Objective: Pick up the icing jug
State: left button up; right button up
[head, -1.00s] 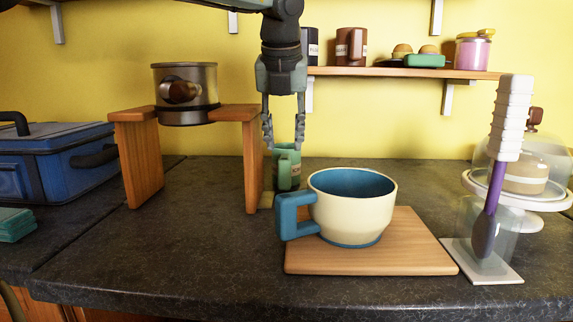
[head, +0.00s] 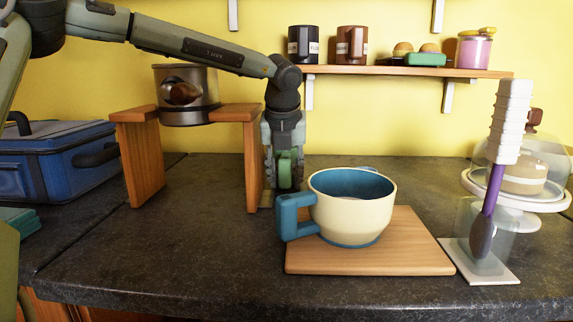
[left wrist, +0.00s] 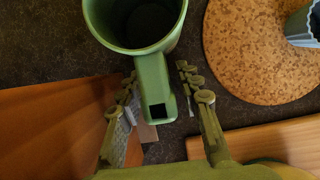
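A green jug (left wrist: 133,22), which I take to be the icing jug, stands on the dark counter (head: 220,215) behind the big cream-and-blue cup. In the head view the jug (head: 285,170) is mostly hidden by my left gripper (head: 284,180). In the left wrist view its handle (left wrist: 152,85) points toward my left gripper (left wrist: 158,80). One fingertip is on each side of the handle. A gap shows on the right side of it, so the fingers are open. Any contact on the left side is unclear. My right gripper is not in view.
A wooden stand (head: 237,114) with a metal pot is just left of the gripper. The cream-and-blue cup (head: 350,215) on a wooden board (head: 420,255) is in front. A round cork mat (left wrist: 262,60) lies near the jug. A shelf (head: 400,71) holds mugs above.

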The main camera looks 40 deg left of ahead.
pick_arm(q)
jog(key=shift+c, duration=0.3)
grip_shut()
jog(key=shift+r, duration=0.15)
notch_tip(320, 180, up, 13)
notch_tip(320, 180, up, 5)
jog(key=shift+f+p, duration=0.1)
jog(key=shift+p, duration=0.2)
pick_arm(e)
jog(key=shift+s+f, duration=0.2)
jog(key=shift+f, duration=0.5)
